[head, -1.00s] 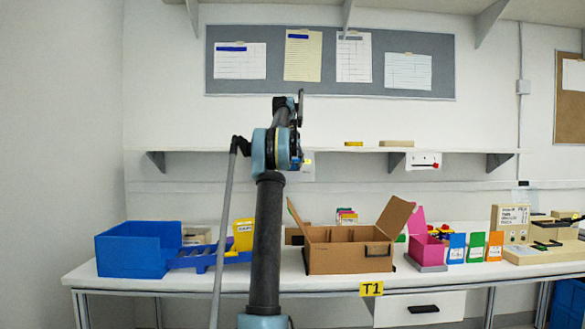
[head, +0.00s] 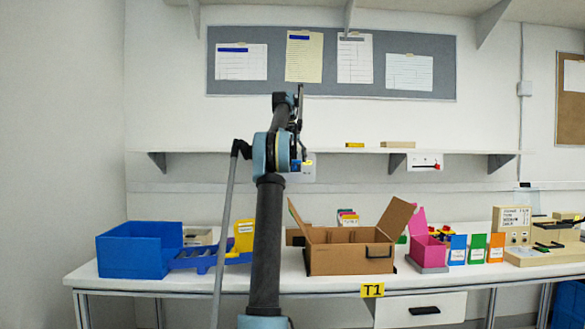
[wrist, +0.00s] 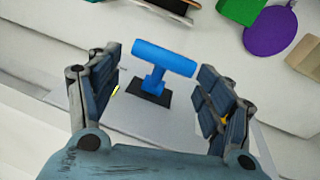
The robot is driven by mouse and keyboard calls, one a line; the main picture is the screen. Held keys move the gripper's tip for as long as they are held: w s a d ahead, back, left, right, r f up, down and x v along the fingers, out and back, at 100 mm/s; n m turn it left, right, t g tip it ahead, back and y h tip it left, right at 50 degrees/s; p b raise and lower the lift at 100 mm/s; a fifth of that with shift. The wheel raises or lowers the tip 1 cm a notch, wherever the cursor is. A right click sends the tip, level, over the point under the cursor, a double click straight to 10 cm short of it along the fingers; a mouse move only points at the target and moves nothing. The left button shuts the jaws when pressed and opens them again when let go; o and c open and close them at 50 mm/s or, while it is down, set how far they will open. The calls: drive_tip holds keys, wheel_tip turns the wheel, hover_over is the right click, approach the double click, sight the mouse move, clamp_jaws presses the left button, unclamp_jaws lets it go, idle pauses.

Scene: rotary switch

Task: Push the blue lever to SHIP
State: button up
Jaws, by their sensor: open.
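The blue lever (wrist: 163,59) shows in the wrist view as a thick blue bar on a short stem, rising from a dark base on a light grey panel (wrist: 128,113). My gripper (wrist: 161,62) is open, with one dark padded finger to each side of the lever; contact with it is not visible. In the head view my arm covers most of a pale panel (head: 307,174) under the shelf, and the lever cannot be made out there. No SHIP label is readable in either view.
A shelf (head: 345,150) runs along the wall, with another small white panel (head: 424,162) to the right. Below, the bench (head: 340,284) holds a blue bin (head: 128,258), an open cardboard box (head: 335,262) and a pink box (head: 428,250). A purple disc (wrist: 270,31) shows in the wrist view.

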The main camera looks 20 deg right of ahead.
drive_tip(key=r, duration=0.2)
drive_tip(key=a+r, duration=0.1)
drive_tip(key=r, duration=0.1)
drive_tip(key=shift+r, duration=0.35)
idle(0.5)
